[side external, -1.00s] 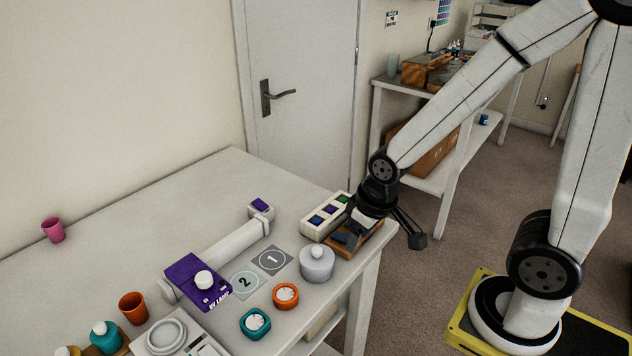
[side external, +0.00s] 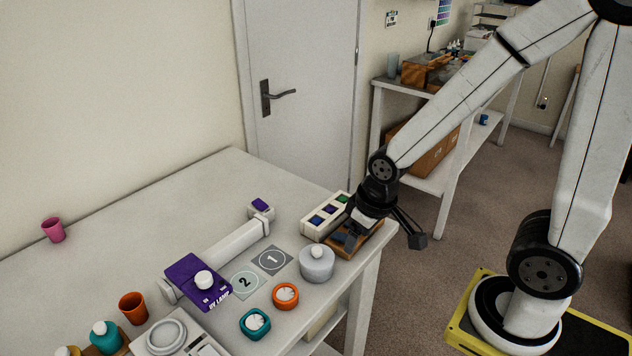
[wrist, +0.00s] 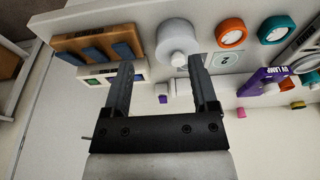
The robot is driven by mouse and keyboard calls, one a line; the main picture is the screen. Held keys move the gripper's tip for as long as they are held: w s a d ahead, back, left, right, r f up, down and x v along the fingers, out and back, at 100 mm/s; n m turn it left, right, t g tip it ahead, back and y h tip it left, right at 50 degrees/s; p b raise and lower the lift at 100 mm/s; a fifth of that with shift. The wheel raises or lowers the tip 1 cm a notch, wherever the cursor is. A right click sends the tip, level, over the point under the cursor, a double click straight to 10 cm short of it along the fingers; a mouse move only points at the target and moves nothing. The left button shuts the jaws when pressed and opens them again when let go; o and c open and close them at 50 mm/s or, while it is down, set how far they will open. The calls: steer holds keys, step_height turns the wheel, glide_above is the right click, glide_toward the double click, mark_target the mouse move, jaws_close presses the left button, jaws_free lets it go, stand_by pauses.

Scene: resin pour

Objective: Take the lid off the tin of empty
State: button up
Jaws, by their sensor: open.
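A round pale grey tin (side external: 317,265) with a knobbed lid stands near the table's front edge; no writing on it is legible. The lid is on, its knob pointing up. In the wrist view the tin (wrist: 178,35) lies just beyond my fingertips, nearer the right finger. My gripper (wrist: 160,65) is open, with nothing between its fingers. In the side view my gripper (side external: 351,236) is low over the wooden tray, to the right of the tin and apart from it.
A wooden tray (wrist: 70,43) with blue-grey pieces and a white box (side external: 312,233) with coloured compartments are close to my gripper. Left of the tin are an orange dial (side external: 286,296), a teal dial (side external: 255,324), numbered mats (side external: 272,260) and a purple UV lamp (side external: 198,282).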

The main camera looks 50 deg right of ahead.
steer(key=w+n, duration=0.2)
steer(key=n, duration=0.1)
steer(key=r+n+g, duration=0.1)
steer(key=n+g, duration=0.2)
steer(key=n, duration=0.8)
glide_above(317, 249)
steer(key=shift+w+d, duration=0.1)
steer(key=shift+w, duration=0.05)
steer(key=shift+m, duration=0.3)
steer(key=shift+f, duration=3.85)
jaws_close()
